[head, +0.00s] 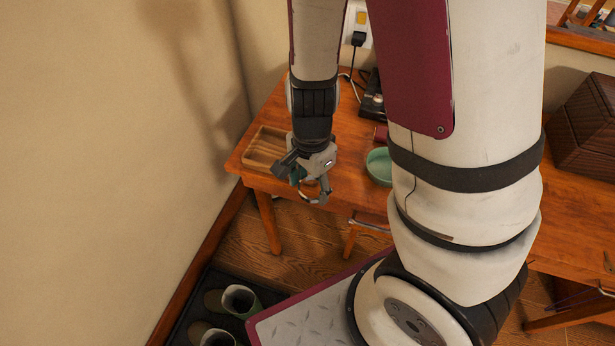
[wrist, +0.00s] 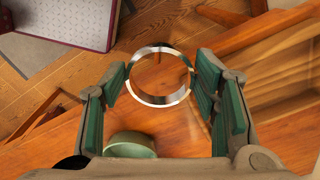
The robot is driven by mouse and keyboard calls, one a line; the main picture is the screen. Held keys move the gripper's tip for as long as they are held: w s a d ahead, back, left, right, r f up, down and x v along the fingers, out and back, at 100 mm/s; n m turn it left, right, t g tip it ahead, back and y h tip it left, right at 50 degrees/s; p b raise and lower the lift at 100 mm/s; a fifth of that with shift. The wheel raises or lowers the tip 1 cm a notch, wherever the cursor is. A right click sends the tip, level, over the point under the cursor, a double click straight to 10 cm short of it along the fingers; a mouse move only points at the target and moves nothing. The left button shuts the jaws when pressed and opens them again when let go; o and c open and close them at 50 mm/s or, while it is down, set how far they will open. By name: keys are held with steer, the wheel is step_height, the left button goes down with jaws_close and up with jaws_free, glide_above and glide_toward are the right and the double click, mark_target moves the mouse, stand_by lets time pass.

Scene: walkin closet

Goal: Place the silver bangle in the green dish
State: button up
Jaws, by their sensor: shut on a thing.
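My gripper (head: 304,186) is over the front left part of the wooden table. In the wrist view my gripper (wrist: 161,78) has its green-padded fingers on opposite sides of the silver bangle (wrist: 160,102), shut on it across its width. The bangle is a thin, shiny ring, held above the table's front edge; in the head view it is small and partly hidden by the fingers. The round green dish (head: 377,168) stands on the table to the right of my gripper, partly hidden behind my arm. It also shows at the lower left of the wrist view (wrist: 130,147).
A wooden tray (head: 252,157) lies on the table's left end, beside my gripper. A dark object (head: 373,104) stands near the wall outlet. Brown woven boxes (head: 585,125) are at the right. Shoes (head: 240,300) sit on a dark floor mat at the lower left.

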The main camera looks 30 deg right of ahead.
stand_by(0.5)
steer(key=w+r+n+p, duration=0.4)
steer(key=w+r+n, duration=0.1)
steer(key=w+n, duration=0.7)
steer(key=n, duration=0.2)
steer(key=shift+w+d+r+n, duration=0.15)
steer(key=shift+w+d+n, duration=0.25)
steer(key=shift+d, duration=0.1)
